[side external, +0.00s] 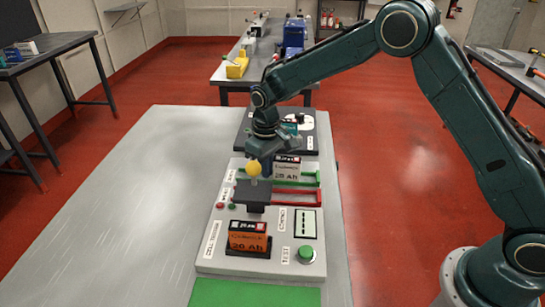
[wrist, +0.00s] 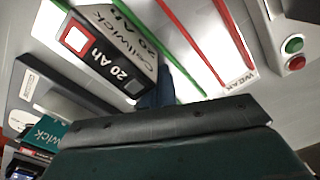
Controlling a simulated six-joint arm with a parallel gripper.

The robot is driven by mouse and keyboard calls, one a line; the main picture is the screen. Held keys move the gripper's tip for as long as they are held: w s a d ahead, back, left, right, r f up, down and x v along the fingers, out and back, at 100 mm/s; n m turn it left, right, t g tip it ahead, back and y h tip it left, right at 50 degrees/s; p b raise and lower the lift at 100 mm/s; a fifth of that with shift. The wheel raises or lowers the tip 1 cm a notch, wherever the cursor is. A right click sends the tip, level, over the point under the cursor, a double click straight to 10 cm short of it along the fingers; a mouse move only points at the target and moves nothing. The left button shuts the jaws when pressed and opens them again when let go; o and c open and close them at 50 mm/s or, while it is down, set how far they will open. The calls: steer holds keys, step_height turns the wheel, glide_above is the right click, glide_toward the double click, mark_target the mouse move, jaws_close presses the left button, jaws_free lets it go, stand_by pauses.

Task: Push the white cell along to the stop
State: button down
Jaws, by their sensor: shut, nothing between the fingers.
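The white cell (side external: 287,170), with a black and red top, stands upright near the far end of the grey panel. It also shows in the wrist view (wrist: 112,42), labelled 20 Ah. My gripper (side external: 266,166) is shut and empty, low at the left side of the white cell in the side view. In the wrist view its fingertips (wrist: 157,85) are close beside the cell, partly hidden by the gripper body; I cannot tell if they touch. Green rail (side external: 300,184) and red rail (side external: 298,205) run across the panel. I cannot clearly pick out the stop.
A yellow-knobbed lever (side external: 254,170) on a dark block stands close to my gripper. An orange cell (side external: 248,240) sits in a near holder, left of a green button (side external: 306,253). A dark tray (side external: 244,140) with a teal cell (side external: 290,128) lies behind. The table's left is clear.

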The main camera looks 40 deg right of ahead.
mark_target(281, 168)
steer(key=shift+s+d, duration=1.4)
stand_by(0.5)
steer(key=shift+w+a, duration=0.15)
steer(key=shift+w+a, duration=0.2)
stand_by(0.4)
steer(key=shift+r, duration=3.5)
steer(key=shift+r, duration=0.1)
